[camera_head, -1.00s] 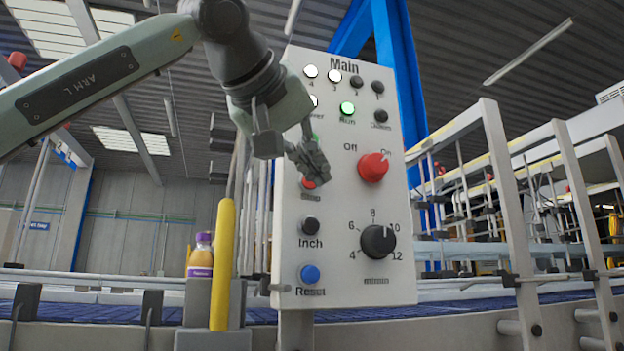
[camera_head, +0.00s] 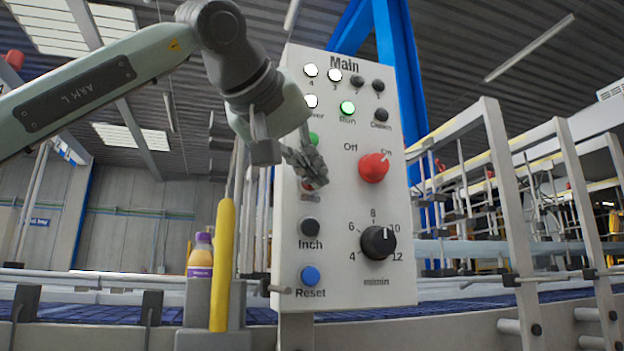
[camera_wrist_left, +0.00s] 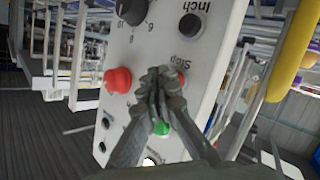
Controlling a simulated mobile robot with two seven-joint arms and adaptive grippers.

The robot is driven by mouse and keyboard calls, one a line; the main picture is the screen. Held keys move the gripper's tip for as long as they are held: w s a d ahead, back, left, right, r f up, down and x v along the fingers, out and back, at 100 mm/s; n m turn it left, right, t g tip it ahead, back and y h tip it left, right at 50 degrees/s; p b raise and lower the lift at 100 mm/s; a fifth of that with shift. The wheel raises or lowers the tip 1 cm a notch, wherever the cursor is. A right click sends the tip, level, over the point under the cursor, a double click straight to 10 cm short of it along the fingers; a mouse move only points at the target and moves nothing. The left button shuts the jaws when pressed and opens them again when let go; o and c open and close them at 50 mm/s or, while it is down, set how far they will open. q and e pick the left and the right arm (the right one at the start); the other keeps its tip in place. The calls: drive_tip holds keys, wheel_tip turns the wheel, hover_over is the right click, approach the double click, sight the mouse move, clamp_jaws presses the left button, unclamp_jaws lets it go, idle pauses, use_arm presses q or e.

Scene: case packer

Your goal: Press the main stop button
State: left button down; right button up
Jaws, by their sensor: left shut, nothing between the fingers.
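The Main panel (camera_head: 340,240) is a tilted white board with lamps, buttons and knobs. The red stop button (camera_head: 309,184) is mostly hidden behind my left gripper (camera_head: 318,172) in the head view. In the left wrist view the red stop button (camera_wrist_left: 180,78) shows beside the fingertips, below the label "Stop". My left gripper (camera_wrist_left: 158,78) is shut and empty, its fingertips in front of the panel between the red and green buttons. Whether it touches the panel cannot be told. The green button (camera_wrist_left: 161,128) shows partly behind the fingers. My right gripper is not in view.
A red On/Off knob (camera_head: 373,168) and a black speed dial (camera_head: 378,242) stick out on the panel's right. The Inch button (camera_head: 310,227) and blue Reset button (camera_head: 309,276) lie below. A yellow post (camera_head: 222,265) and a bottle (camera_head: 201,255) stand left of the panel.

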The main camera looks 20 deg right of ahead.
use_arm(q)
drive_tip(key=shift+w+p, duration=0.3)
drive_tip(key=shift+w, duration=0.15)
idle(0.6)
drive_tip(key=shift+s, duration=0.9)
drive_tip(key=s+b, duration=0.1)
drive_tip(key=s, duration=0.4)
drive_tip(key=shift+d, duration=0.1)
idle(0.8)
